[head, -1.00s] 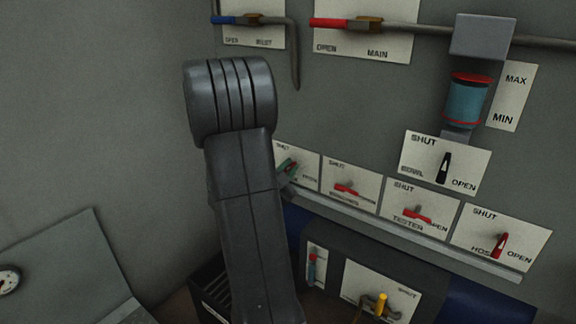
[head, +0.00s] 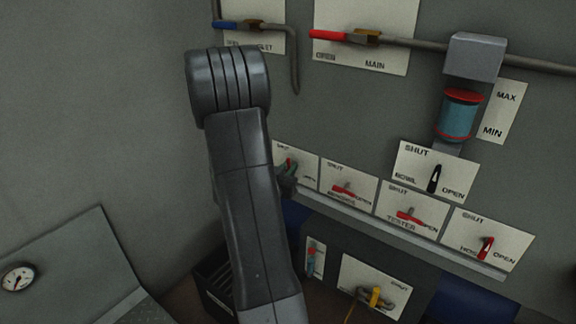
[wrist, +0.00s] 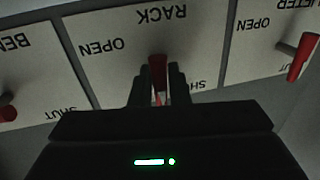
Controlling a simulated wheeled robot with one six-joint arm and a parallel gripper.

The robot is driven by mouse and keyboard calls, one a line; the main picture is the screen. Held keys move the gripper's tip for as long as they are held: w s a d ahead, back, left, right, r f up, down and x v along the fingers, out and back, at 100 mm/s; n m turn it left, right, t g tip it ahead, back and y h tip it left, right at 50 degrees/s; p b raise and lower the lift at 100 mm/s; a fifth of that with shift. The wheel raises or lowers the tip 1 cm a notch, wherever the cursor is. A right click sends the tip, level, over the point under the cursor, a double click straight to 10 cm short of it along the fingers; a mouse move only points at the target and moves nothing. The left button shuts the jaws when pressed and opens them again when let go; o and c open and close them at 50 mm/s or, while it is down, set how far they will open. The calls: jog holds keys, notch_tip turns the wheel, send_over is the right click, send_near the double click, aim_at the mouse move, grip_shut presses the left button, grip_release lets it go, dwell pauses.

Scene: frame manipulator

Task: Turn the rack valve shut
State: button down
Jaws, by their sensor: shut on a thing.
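The rack valve's red handle (wrist: 158,66) shows at the middle of the upside-down wrist view, on the white plate (wrist: 110,80) lettered RACK, OPEN and SHUT. My gripper (wrist: 159,88) is shut on this handle, with one dark finger on each side. The handle stands between the OPEN and SHUT words; its exact angle is hard to tell. In the head view my arm covers most of this area. The leftmost visible plate (head: 306,172) of the valve row appears to be the rack plate, with my gripper's dark edge (head: 287,186) against it.
Neighbouring red handles flank it in the wrist view, on the left (wrist: 7,114) and right (wrist: 301,58).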

dwell(0.3)
jog(key=c, duration=1.5)
grip_release()
jog(key=shift+o, duration=0.2)
jog(key=p+v, duration=0.1)
jog(key=v, duration=1.3)
jog(key=shift+w+d, duration=0.1)
jog(key=shift+w, duration=0.05)
jog(key=b+x, duration=0.1)
jog(key=x, duration=1.2)
jog(key=shift+w+d, duration=0.15)
jog(key=shift+w, duration=0.2)
